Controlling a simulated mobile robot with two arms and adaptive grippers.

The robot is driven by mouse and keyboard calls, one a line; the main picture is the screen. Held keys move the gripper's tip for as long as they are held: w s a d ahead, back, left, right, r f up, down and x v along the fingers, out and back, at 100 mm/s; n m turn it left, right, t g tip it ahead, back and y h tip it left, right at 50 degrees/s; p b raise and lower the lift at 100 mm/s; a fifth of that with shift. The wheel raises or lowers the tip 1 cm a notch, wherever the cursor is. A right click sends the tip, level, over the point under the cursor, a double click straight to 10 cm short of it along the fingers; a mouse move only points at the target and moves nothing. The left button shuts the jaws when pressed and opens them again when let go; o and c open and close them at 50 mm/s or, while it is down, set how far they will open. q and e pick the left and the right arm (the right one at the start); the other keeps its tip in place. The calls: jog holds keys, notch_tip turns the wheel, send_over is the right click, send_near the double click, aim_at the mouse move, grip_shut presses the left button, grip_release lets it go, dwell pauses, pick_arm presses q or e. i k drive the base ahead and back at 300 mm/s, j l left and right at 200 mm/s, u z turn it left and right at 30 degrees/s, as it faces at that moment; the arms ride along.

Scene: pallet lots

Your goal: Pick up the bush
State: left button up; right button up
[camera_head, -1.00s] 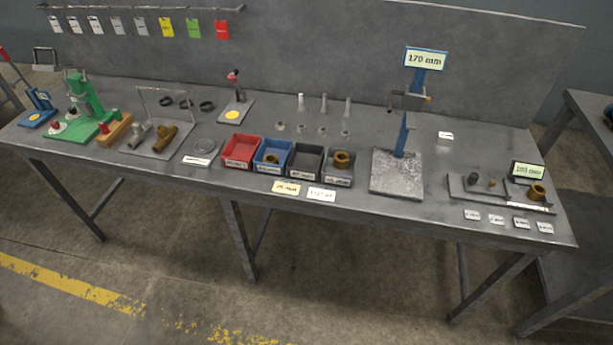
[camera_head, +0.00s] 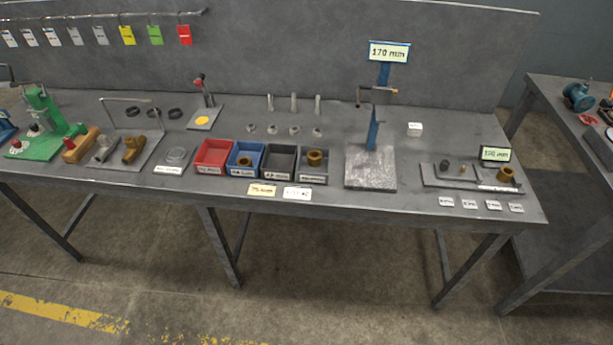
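Several brass-coloured ring-like parts that could be the bush stand on the grey workbench (camera_head: 230,205). One brass bush (camera_head: 315,157) sits in the rightmost grey bin (camera_head: 313,178). A smaller brass bush (camera_head: 244,161) lies in the blue bin (camera_head: 243,172). Another brass bush (camera_head: 505,174) stands at the right end of a grey plate (camera_head: 432,181), below a green-edged display. I cannot tell which one the task means. Neither of my grippers is in view.
A height gauge (camera_head: 373,128) with a 170 mm display stands right of the bins. A red bin (camera_head: 213,157), a dark grey bin (camera_head: 279,160) and a green press (camera_head: 42,125) are on the bench. A second table (camera_head: 560,125) stands at the right. The floor in front is clear.

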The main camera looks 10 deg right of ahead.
aim_at(504, 174)
jog(key=z, duration=1.55)
jog(key=i+l+u, duration=0.1)
jog(key=u, duration=0.6)
jog(key=i+l+u, duration=0.3)
jog(key=l, duration=0.3)
jog(key=l+u, duration=0.35)
jog(key=l, duration=0.3)
jog(key=i+l+u, duration=0.1)
jog(key=l+u, duration=0.2)
jog(key=l, duration=0.4)
